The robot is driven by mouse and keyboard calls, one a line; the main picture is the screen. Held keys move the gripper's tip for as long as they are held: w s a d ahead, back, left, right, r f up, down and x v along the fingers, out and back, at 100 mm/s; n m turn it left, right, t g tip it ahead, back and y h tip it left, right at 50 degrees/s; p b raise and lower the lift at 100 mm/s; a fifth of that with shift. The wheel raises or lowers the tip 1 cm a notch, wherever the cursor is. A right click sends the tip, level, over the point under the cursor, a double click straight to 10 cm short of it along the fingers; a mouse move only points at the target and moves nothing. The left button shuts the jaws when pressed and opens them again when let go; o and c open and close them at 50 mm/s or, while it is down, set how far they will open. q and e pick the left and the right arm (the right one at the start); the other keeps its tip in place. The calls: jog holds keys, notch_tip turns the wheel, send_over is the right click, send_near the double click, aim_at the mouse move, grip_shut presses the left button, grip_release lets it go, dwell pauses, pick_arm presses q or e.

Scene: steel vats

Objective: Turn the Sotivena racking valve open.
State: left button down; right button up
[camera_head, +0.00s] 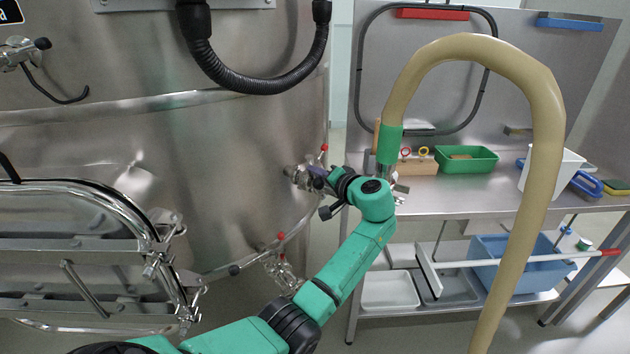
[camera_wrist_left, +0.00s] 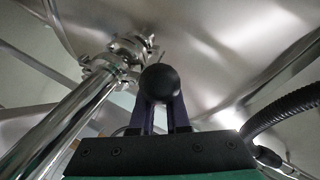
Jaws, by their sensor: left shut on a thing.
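A steel valve (camera_head: 299,175) sticks out of the right side of the big steel vat (camera_head: 230,140). My left arm reaches up to it, and my left gripper (camera_head: 322,176) is at its outer side, partly hidden by my own wrist. In the left wrist view my left gripper (camera_wrist_left: 162,112) is shut on a dark round handle knob (camera_wrist_left: 160,84), which sits between the two fingers. Steel pipe fittings (camera_wrist_left: 108,62) lie just beyond and left of the knob. The handle's angle cannot be told. My right gripper is out of view.
A beige hose (camera_head: 535,110) with a green cuff (camera_head: 389,146) arches right of my wrist. A lower valve fitting (camera_head: 280,270) and a hinged manway door (camera_head: 90,240) are on the vat. A steel bench (camera_head: 455,203) with a green bin (camera_head: 466,159) stands behind.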

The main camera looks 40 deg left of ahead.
pick_arm(q)
jog(key=shift+d+f+g, duration=0.1)
jog(key=shift+f+g, duration=0.2)
jog(key=shift+f, duration=0.25)
jog(key=c, duration=1)
grip_release()
jog(key=shift+o, duration=0.4)
jog(key=shift+r, duration=0.3)
jog(key=b+v, duration=0.2)
jog(key=v, duration=1.2)
jog(key=shift+d+b, duration=0.25)
jog(key=shift+b, duration=0.1)
jog(key=shift+s, duration=0.15)
